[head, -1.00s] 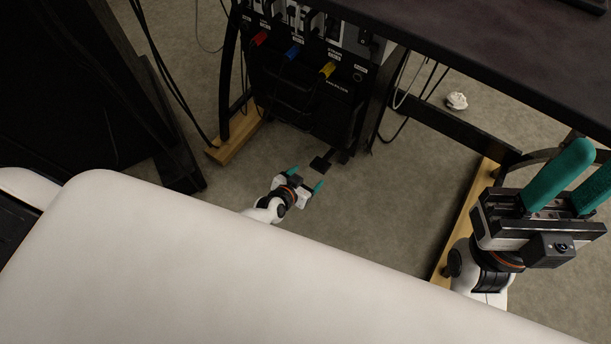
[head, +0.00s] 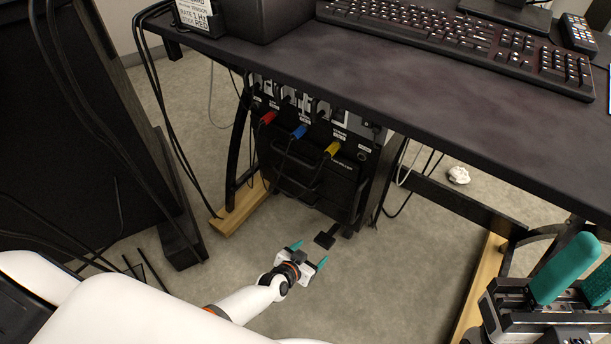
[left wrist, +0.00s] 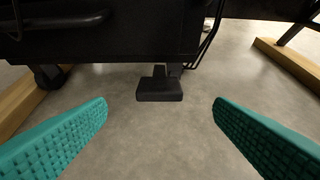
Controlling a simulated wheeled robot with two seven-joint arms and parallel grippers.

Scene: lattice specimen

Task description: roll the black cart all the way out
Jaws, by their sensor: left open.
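The black cart (head: 318,178) stands under the desk, with red, blue and yellow plugs and a handle bar on its front. Its lower edge and a caster show in the left wrist view (left wrist: 130,42). A small black pedal (left wrist: 159,88) sticks out low from its front; it also shows in the head view (head: 325,239). My left gripper (head: 310,255) is open and empty, low over the floor just in front of the pedal, not touching it. In the left wrist view the pedal sits between and beyond the teal fingers. My right gripper (head: 577,278) is at the lower right, its fingers apart.
The dark desk (head: 400,90) carries a keyboard (head: 460,40) and a remote (head: 578,33). Wooden feet (head: 238,207) flank the cart. Cables hang beside it. A crumpled white ball (head: 458,175) lies on the floor behind the desk.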

